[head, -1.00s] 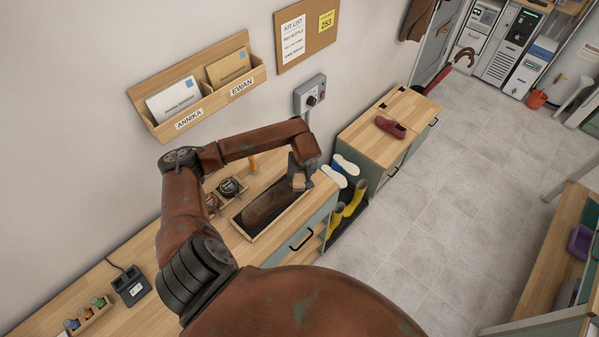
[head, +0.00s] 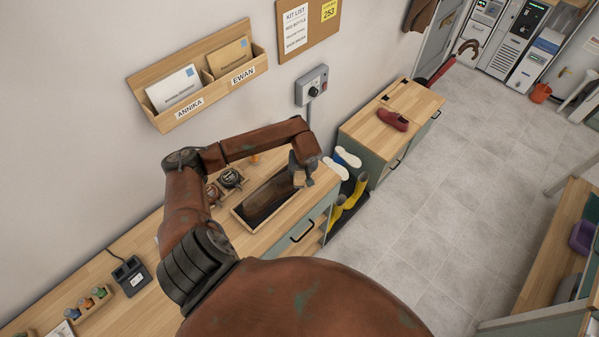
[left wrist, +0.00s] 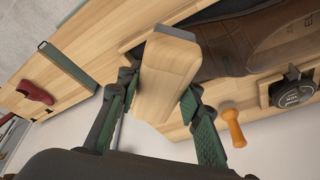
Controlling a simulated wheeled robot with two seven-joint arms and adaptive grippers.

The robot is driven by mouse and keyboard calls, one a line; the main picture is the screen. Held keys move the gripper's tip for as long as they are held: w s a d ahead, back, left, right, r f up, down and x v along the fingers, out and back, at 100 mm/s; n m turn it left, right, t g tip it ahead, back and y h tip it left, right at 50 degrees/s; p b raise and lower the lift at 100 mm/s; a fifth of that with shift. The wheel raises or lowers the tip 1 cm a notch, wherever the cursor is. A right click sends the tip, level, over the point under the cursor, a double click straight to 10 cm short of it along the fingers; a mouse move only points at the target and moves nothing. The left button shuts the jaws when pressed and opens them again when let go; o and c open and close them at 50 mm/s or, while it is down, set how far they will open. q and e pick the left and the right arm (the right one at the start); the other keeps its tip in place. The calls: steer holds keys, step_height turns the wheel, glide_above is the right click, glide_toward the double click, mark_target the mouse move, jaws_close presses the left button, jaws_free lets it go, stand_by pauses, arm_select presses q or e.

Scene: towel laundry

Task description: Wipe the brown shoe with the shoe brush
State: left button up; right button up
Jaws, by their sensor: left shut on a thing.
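The brown shoe (head: 268,198) lies in a shallow wooden tray (head: 243,227) on the counter; it also shows in the left wrist view (left wrist: 285,32). My left gripper (head: 301,176) is at the right end of the tray. It is shut on the shoe brush (head: 299,179), a pale wooden block that shows large between the fingers in the left wrist view (left wrist: 166,80). The brush's far end is beside or over the shoe's edge; I cannot tell whether they touch. The bristles are not clearly visible. My right gripper is not in view.
Polish tins (head: 230,177) and an orange-handled tool (left wrist: 234,128) are behind the tray. A red shoe (head: 393,119) sits on the cabinet to the right. Yellow boots (head: 353,195) and white shoes stand between counter and cabinet. A mail holder (head: 200,85) hangs on the wall.

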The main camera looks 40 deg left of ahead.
mark_target(287, 173)
arm_select(q)
steer(key=shift+s+f+b, duration=0.15)
steer(key=shift+f+b, duration=0.85)
steer(key=shift+f, duration=0.1)
stand_by(0.3)
steer(key=shift+w+a+b, duration=0.15)
steer(key=shift+a+b, duration=0.75)
steer(key=shift+a, duration=0.8)
steer(key=shift+w+a+b, duration=0.1)
steer(key=shift+a+b, duration=0.75)
steer(key=shift+a, duration=0.85)
steer(key=shift+c, duration=0.4)
steer(key=shift+r, duration=0.15)
steer(key=shift+s+d+r+b, duration=0.15)
steer(key=shift+d+b, duration=0.3)
steer(key=shift+d, duration=1.3)
steer(key=shift+d+b, duration=0.45)
steer(key=shift+d, duration=1.2)
steer(key=shift+s, duration=0.1)
steer(key=shift+w+r+p, duration=0.2)
steer(key=shift+r+p, duration=0.45)
steer(key=shift+r, duration=0.8)
steer(key=shift+w+r+p, duration=0.15)
steer(key=shift+r+p, duration=0.45)
steer(key=shift+r, duration=0.85)
